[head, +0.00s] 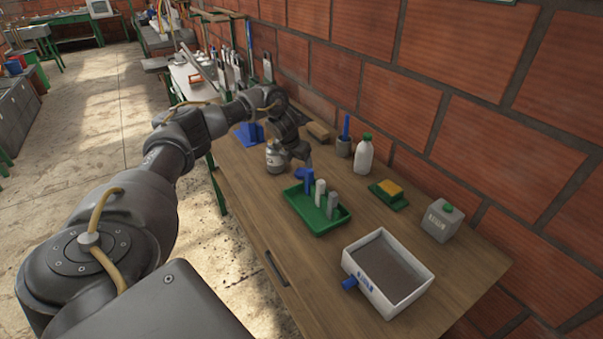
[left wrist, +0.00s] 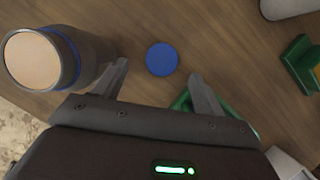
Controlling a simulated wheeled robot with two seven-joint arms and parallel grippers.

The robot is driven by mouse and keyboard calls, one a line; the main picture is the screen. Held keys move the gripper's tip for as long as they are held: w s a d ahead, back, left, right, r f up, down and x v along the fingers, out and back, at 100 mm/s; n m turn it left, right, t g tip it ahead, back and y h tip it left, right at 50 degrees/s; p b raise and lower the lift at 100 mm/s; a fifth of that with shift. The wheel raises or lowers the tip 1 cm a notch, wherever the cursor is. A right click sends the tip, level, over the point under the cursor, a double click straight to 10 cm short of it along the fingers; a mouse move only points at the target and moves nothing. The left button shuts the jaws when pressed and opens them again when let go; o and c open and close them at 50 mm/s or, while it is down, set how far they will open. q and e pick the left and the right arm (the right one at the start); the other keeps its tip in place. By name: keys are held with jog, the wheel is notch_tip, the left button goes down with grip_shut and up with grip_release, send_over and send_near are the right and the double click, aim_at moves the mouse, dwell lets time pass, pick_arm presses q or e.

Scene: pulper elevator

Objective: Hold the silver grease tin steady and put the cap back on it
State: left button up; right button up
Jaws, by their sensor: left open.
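The silver grease tin (head: 275,158) stands upright on the wooden bench. In the left wrist view the tin (left wrist: 68,62) is at upper left, with a blue ring around its rim and a tan top. A round blue disc, which looks like the cap (left wrist: 162,59), lies flat on the bench to the right of the tin. My right gripper is not in view.
A green tray (head: 311,220) with upright pieces stands close to my left gripper. A white bottle (head: 364,153), a cup with a blue-handled tool (head: 343,147), a yellow sponge (head: 389,188), a grey container (head: 441,220) and a white box (head: 415,291) stand around. The front left bench is clear.

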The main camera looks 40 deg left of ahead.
aim_at(302, 172)
pick_arm(q)
jog(key=x, duration=0.1)
jog(key=p+x, duration=0.1)
jog(key=x, duration=0.1)
jog(key=shift+d+f, duration=0.2)
jog(key=shift+f, duration=0.15)
jog(key=shift+w+a+f, duration=0.1)
jog(key=shift+w+f, duration=0.1)
jog(key=shift+f, duration=0.35)
jog(key=c, duration=1)
jog(key=shift+c, duration=0.2)
jog(key=shift+r, duration=0.1)
